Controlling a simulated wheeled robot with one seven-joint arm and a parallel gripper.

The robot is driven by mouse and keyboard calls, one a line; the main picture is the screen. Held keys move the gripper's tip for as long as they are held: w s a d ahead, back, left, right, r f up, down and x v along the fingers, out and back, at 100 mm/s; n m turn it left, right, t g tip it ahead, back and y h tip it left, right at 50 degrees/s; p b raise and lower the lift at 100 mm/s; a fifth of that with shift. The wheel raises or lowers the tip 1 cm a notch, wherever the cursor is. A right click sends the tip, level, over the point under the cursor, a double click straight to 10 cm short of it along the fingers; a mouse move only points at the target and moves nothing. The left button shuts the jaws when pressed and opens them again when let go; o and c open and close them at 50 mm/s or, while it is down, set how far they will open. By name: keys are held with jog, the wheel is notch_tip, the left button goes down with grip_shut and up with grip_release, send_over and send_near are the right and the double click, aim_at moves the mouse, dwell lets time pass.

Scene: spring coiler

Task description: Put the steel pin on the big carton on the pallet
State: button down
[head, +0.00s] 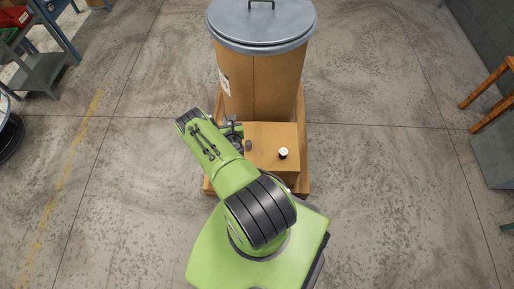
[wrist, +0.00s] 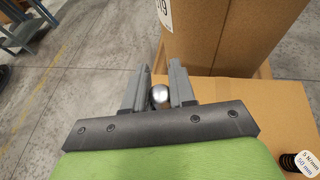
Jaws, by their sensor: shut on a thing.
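The steel pin (wrist: 160,95) shows as a rounded silver end between the two fingers of my gripper (wrist: 160,88) in the wrist view. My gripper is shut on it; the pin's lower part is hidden. The big carton (head: 262,133) is a brown box on the wooden pallet (head: 303,185); its top also shows in the wrist view (wrist: 245,95). In the head view my gripper (head: 236,134) is at the carton's left edge, partly hidden by my arm. I cannot tell whether the pin touches the carton.
A dark spring with a white label (head: 283,153) stands on the carton's top, right of my gripper. A tall brown drum with a grey lid (head: 262,25) stands behind the carton. A blue-grey shelf (head: 40,70) is at far left, wooden legs (head: 490,90) at right. The floor beside the pallet is clear.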

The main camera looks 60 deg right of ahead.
jog(key=s+d+f+b, duration=0.2)
jog(key=s+d+f, duration=0.4)
jog(key=s, duration=0.4)
jog(key=shift+m+g+h, duration=0.3)
jog(key=shift+m+g, duration=0.1)
jog(key=f+b, duration=0.3)
jog(key=f, duration=0.2)
jog(key=f+b, duration=0.3)
jog(key=f, duration=0.2)
jog(key=shift+s+d, duration=0.15)
jog(key=shift+s, duration=0.05)
jog(key=shift+r, duration=0.15)
jog(key=c, duration=1.2)
grip_release()
